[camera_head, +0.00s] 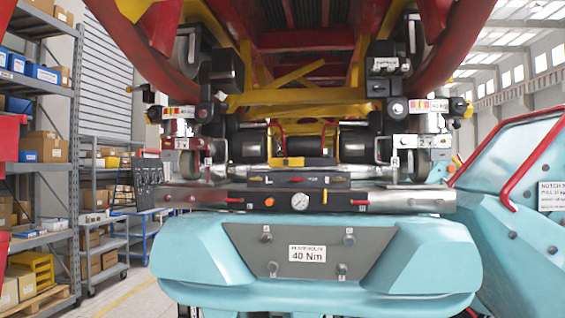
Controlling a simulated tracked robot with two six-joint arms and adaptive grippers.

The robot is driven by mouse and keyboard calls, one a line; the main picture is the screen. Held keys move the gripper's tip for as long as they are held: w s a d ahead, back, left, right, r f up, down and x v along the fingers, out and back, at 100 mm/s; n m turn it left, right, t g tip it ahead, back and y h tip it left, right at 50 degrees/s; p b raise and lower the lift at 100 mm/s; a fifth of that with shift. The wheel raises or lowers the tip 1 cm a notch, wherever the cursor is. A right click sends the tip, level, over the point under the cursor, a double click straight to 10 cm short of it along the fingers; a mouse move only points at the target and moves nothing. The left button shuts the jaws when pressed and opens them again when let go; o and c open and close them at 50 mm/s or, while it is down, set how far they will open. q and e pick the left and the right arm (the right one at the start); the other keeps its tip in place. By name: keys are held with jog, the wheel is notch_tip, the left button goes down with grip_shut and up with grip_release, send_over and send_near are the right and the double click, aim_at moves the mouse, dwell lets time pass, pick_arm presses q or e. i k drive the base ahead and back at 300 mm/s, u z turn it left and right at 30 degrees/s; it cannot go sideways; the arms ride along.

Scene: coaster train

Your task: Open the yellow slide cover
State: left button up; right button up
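A small flat yellow piece (286,162) sits in the middle of the picture, above the dark control strip under the red and yellow train frame. It may be the slide cover; it is too small to tell for sure or to tell its position. The dark strip (272,181) below it carries small coloured handles. A lower dark panel (272,204) has a round gauge (299,202), a red handle on each side and a small upright yellow lever (325,197). Neither of my grippers can be made out in this view.
A turquoise body with a grey plate labelled 40 Nm (307,254) fills the lower front. Red tubes and yellow beams (300,97) hang above, with wheel assemblies on both sides. A turquoise shell with a red rail (515,174) stands at right. Shelves (40,134) stand at left.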

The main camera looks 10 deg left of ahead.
aim_at(273, 161)
jog(key=u, duration=0.4)
jog(key=i, duration=1)
jog(key=u, duration=0.15)
